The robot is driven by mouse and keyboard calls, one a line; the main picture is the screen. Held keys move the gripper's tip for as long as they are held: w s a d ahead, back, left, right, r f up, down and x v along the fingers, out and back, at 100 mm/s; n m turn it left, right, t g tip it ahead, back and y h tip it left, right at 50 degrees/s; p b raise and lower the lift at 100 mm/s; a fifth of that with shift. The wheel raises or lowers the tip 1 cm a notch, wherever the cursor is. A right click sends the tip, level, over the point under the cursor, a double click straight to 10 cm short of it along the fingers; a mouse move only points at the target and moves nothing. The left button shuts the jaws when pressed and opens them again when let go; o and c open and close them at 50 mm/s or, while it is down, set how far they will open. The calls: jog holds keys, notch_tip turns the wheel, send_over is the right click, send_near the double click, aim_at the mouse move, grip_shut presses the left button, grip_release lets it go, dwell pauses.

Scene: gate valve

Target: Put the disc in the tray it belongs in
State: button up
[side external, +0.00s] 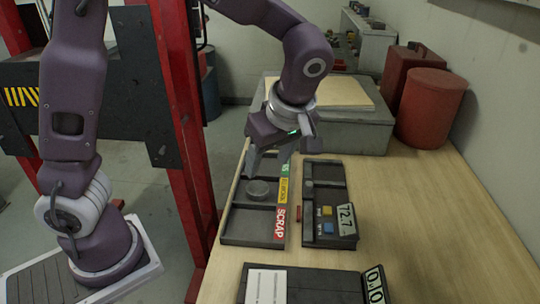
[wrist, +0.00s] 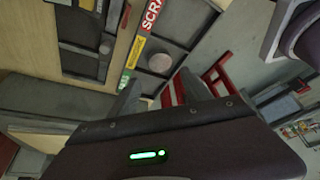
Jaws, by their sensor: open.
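A round grey disc (side external: 258,188) lies in the middle, yellow-labelled compartment of a dark tray (side external: 225,241) with a row of compartments. Its labels are green, yellow and red; the red one at the near end reads SCRAP, and the other two are too small to read surely. The disc also shows in the wrist view (wrist: 160,63), beyond the fingertips. My gripper (side external: 268,165) is open and empty above the far part of the tray, with its fingers pointing down; the far compartment is partly hidden behind it. In the wrist view the two fingers (wrist: 161,92) stand apart.
A dark instrument (side external: 322,241) reading 72.7, with blue and yellow buttons, stands right of the tray. Another dark unit (side external: 315,285) with a display is at the front. A grey box (side external: 345,135), red canister (side external: 430,108) and red case (side external: 408,75) are behind. The bench's right side is clear.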

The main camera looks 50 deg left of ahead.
jog(key=s+a+r+m+t+h, duration=0.1)
jog(key=s+r+m+t+h, duration=0.1)
jog(key=s+m, duration=0.6)
jog(key=s+a+r+m+t+h, duration=0.1)
jog(key=s+r+m+t+h, duration=0.1)
jog(key=s+r+m, duration=0.3)
jog(key=s+m+t, duration=0.1)
jog(key=s+m, duration=0.2)
jog(key=s, duration=0.1)
jog(key=shift+r+m+h, duration=0.15)
jog(key=shift+m+h, duration=0.15)
jog(key=shift+m, duration=0.1)
